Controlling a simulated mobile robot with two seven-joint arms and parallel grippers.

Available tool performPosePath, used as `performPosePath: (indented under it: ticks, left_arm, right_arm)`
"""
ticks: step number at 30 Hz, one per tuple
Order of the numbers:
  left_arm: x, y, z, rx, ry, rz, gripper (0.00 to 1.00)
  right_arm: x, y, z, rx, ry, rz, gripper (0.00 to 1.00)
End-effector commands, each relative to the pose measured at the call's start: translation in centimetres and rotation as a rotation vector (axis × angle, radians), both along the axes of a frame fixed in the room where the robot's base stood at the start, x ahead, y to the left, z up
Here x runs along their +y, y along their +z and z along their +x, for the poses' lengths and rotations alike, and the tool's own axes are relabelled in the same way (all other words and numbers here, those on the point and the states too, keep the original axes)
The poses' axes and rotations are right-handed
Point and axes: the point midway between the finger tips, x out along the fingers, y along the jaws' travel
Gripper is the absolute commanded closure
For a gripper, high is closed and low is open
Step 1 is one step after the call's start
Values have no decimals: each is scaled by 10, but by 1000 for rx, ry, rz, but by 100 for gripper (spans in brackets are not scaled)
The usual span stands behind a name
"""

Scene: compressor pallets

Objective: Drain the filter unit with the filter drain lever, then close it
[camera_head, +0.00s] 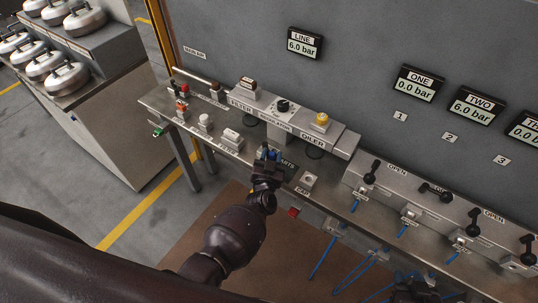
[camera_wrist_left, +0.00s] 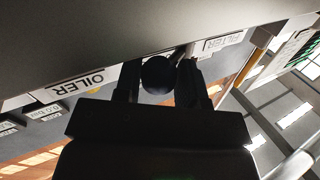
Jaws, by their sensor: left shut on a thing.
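The filter unit (camera_head: 243,101) is a grey block labelled FILTER at the left end of the wall-side row. The regulator (camera_head: 279,117) and oiler (camera_head: 318,136) follow to its right. My left gripper (camera_head: 268,158) is in front of and below this row. In the left wrist view it is shut on a black round knob (camera_wrist_left: 158,75), between its two fingers (camera_wrist_left: 160,82).
Gauges on the wall include LINE (camera_head: 305,43) at 6.0 bar, ONE (camera_head: 417,83) at 0.0 and TWO (camera_head: 474,104) at 6.0. Black-handled valves (camera_head: 370,172) line the right of the bench. A parts tray and several small fittings (camera_head: 205,122) lie close to the left gripper.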

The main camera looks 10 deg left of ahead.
Motion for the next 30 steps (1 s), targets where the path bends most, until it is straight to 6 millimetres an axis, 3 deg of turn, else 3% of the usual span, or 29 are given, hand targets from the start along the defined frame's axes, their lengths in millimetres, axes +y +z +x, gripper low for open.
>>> performPosePath:
  ticks: [17,18,22,30]
  left_arm:
    - [-7,5,4,-7,18,-1,87]
    - [-7,5,5,-7,18,-1,61]
    - [-6,5,4,-7,20,0,42]
    - [-3,2,2,-4,25,0,42]
  right_arm:
    - [2,4,4,-10,0,3,63]
    - [2,5,4,-11,0,3,63]
    - [2,6,4,-13,1,4,63]
    - [2,6,5,-14,2,2,63]
